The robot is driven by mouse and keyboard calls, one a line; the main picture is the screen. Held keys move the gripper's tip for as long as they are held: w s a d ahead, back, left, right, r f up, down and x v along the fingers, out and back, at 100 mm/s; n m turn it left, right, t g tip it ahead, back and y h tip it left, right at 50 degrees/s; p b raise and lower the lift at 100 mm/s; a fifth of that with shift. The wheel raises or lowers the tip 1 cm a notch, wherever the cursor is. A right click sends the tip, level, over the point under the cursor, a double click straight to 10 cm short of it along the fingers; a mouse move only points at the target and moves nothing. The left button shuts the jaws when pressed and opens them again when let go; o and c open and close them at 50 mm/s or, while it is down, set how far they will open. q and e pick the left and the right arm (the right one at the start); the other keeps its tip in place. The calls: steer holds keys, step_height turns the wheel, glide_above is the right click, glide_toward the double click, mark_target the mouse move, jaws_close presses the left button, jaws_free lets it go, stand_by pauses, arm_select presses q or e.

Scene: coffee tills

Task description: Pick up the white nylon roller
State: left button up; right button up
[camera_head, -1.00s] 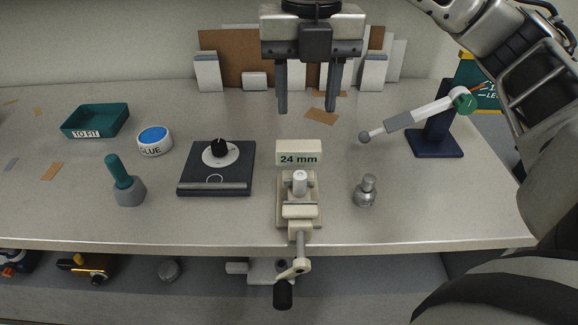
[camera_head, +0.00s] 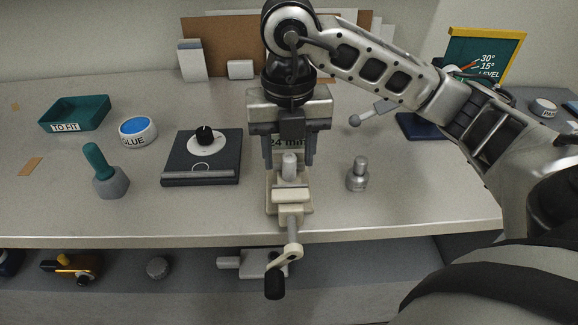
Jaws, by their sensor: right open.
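The white nylon roller (camera_head: 289,168) looks like a short pale cylinder standing upright in the cream vise (camera_head: 274,206) near the bench's front edge. My right gripper (camera_head: 288,158) points down with one finger on each side of the roller's top in the picture. It is open, and I see no contact with the roller. How far behind or above the roller the fingertips are, I cannot tell. The gripper partly hides the "24 mm" label block (camera_head: 290,142) behind the vise. My left gripper is not in view.
A metal plug (camera_head: 358,174) stands right of the vise. The vise crank (camera_head: 283,262) hangs over the front edge.

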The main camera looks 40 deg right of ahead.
steer(key=shift+f, duration=0.65)
jaws_close()
steer(key=shift+r, duration=0.15)
